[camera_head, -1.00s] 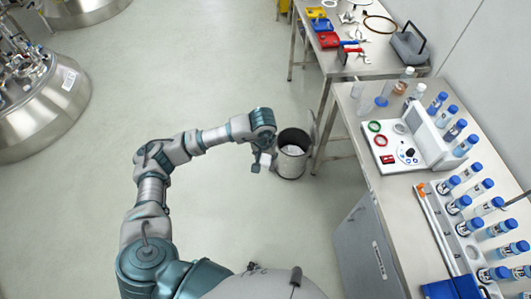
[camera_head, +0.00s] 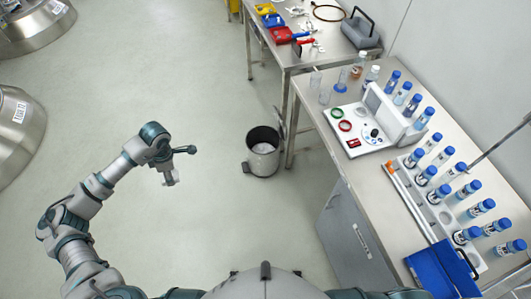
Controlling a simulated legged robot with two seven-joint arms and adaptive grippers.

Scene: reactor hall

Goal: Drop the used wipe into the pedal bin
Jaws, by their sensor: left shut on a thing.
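The pedal bin (camera_head: 262,164) is a small grey metal cylinder on the floor, left of the bench. Its top is open and something whitish shows inside. My left gripper (camera_head: 175,167) hangs above the floor to the left of the bin, clear of it. My right gripper is out of view.
A steel bench (camera_head: 372,180) on the right holds a white instrument (camera_head: 375,125), a rack of blue-capped bottles (camera_head: 437,215) and a blue case (camera_head: 440,272). A grey cabinet (camera_head: 345,235) stands below it. The floor around the bin is clear.

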